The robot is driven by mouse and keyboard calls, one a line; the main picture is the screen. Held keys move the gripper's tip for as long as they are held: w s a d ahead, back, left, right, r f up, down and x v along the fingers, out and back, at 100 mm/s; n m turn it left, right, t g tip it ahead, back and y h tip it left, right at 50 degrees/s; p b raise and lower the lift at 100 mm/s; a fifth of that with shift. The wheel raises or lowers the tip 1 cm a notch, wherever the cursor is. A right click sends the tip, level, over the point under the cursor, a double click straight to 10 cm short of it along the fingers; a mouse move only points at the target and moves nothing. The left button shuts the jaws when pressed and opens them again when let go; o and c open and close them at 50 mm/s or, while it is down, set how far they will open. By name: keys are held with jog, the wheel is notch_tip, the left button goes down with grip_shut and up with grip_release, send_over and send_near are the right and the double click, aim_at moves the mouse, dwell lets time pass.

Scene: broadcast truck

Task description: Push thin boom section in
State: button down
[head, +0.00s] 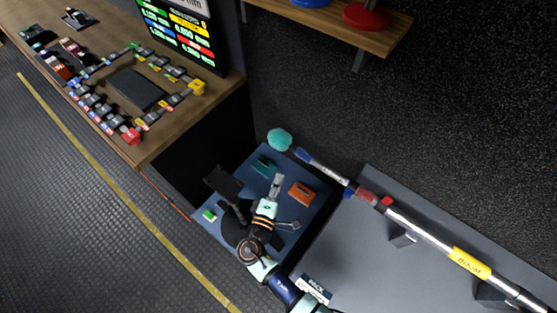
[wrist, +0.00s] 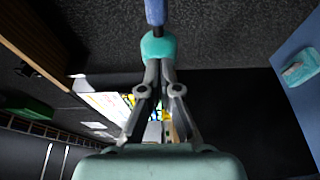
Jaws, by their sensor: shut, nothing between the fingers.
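The boom pole (head: 418,232) runs diagonally along the right side in the head view, with a yellow "BOOM" label and a red collar (head: 367,195). Its thin section (head: 325,168), blue and pale grey, extends up-left from the collar. A teal rounded tip (head: 279,140) is at its far end. In the wrist view the teal tip (wrist: 158,46) lies just beyond my fingertips, with the blue part (wrist: 155,12) behind it. My gripper (head: 277,180) is shut and empty, and it also shows in the wrist view (wrist: 158,68). I cannot tell whether it touches the tip.
A blue-grey table (head: 312,222) under my gripper holds an orange box (head: 301,194) and a teal item (head: 263,166). A wooden desk (head: 165,140) with a keyed console and screen stands at the left. A wooden shelf (head: 385,40) overhangs at the top.

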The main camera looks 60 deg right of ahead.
jog(key=w+d, duration=0.1)
jog(key=d, duration=0.9)
jog(key=shift+w+b, duration=0.15)
jog(key=shift+b, duration=0.15)
jog(key=shift+r, duration=0.1)
